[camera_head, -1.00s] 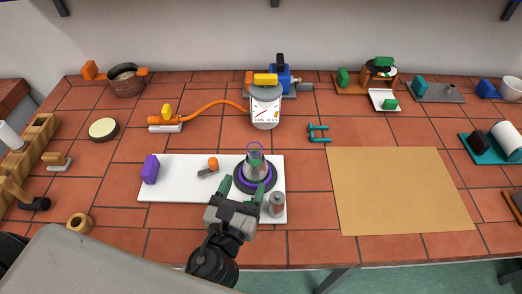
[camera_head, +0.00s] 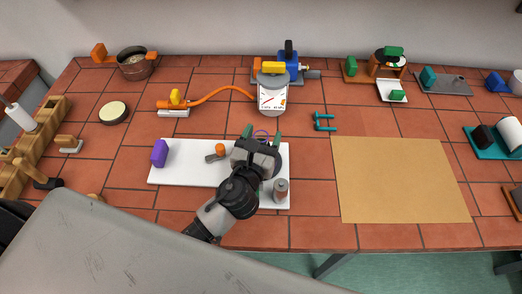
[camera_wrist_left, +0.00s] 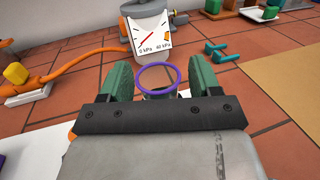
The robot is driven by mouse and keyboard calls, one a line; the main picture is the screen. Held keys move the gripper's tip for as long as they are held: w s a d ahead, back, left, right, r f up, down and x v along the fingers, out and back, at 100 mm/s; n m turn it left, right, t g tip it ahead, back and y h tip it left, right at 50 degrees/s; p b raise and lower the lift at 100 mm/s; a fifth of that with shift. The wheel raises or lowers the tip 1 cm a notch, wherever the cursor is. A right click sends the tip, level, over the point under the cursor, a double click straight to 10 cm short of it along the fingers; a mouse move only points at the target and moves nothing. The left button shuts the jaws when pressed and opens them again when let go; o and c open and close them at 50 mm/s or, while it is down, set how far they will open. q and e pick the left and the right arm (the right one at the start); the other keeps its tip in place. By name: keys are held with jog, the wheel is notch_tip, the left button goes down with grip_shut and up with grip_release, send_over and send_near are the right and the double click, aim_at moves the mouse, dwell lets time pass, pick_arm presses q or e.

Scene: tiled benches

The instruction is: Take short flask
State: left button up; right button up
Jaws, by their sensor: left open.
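The short flask appears to be the clear one with a purple ring rim (camera_head: 261,133), over a round dark base (camera_head: 281,160) on a white board (camera_head: 195,173). My left gripper (camera_head: 262,137) is open, with its green fingers either side of the rim. In the left wrist view the purple rim (camera_wrist_left: 160,65) shows between the two fingers (camera_wrist_left: 160,80). My gripper hides most of the flask body and base in the head view. I cannot tell whether the fingers touch the glass. My right gripper is not in view.
A gauge vessel (camera_head: 272,98) with an orange hose stands behind. A tan mat (camera_head: 400,180) is bare at the right.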

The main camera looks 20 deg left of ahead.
pick_arm(q)
jog(key=shift+w, duration=0.3)
jog(key=shift+s, duration=0.1)
grip_shut()
jog(key=shift+r, duration=0.1)
